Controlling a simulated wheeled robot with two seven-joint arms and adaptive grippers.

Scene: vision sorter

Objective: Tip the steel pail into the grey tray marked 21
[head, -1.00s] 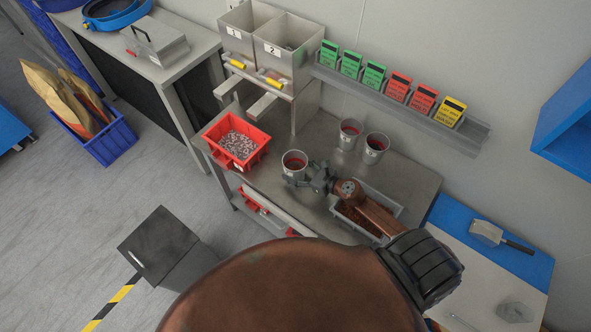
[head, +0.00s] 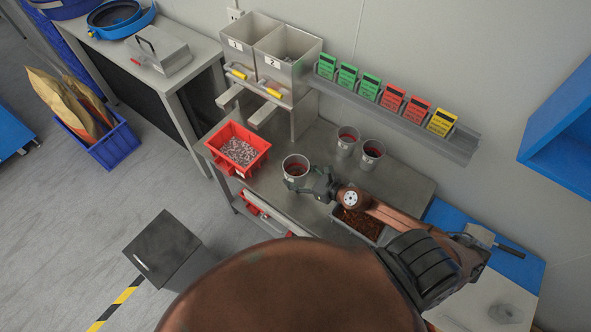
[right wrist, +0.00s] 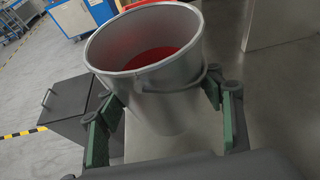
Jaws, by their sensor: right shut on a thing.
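The steel pail (head: 290,180) stands on the steel bench at my right gripper (head: 305,184). It looks upright, with something red inside. In the right wrist view the pail (right wrist: 150,105) fills the middle, and the green-padded fingers (right wrist: 166,112) are shut on its two sides. I cannot tell whether its base touches the bench. A grey tray (head: 352,238) with brown bits in it lies right of the pail, partly under my right arm; no number on it can be read. My left gripper is not in view.
Two more steel pails (head: 347,147) (head: 371,161) stand behind. A red bin (head: 260,165) of small pieces is at the left, below two numbered steel hoppers (head: 285,75). A card rail (head: 430,138) runs along the wall. A dark bin (head: 165,245) stands on the floor.

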